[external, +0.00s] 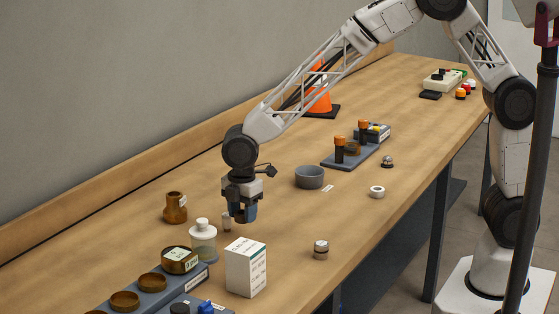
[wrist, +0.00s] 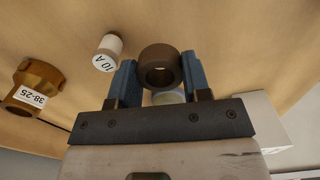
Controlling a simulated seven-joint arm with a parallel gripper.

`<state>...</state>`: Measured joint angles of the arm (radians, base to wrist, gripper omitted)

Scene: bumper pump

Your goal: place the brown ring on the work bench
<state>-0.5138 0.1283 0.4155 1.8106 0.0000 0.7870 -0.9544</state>
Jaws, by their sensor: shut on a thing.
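The brown ring (wrist: 160,67) is dark brown with a round hole, and it sits between the two blue fingers of my gripper (wrist: 160,82). In the external view my gripper (external: 243,212) points down above the work bench (external: 285,225), and the ring is hidden by the fingers there. My gripper is shut on the ring. The bench is a long light-wood top; I cannot tell the exact gap between ring and bench.
Near my gripper stand a small vial (external: 227,222), a brown fitting (external: 175,207), a white-capped bottle (external: 203,241) and a white box (external: 246,267). A grey rack (external: 190,278) holds brown parts at the front. A grey bowl (external: 309,177) stands behind right.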

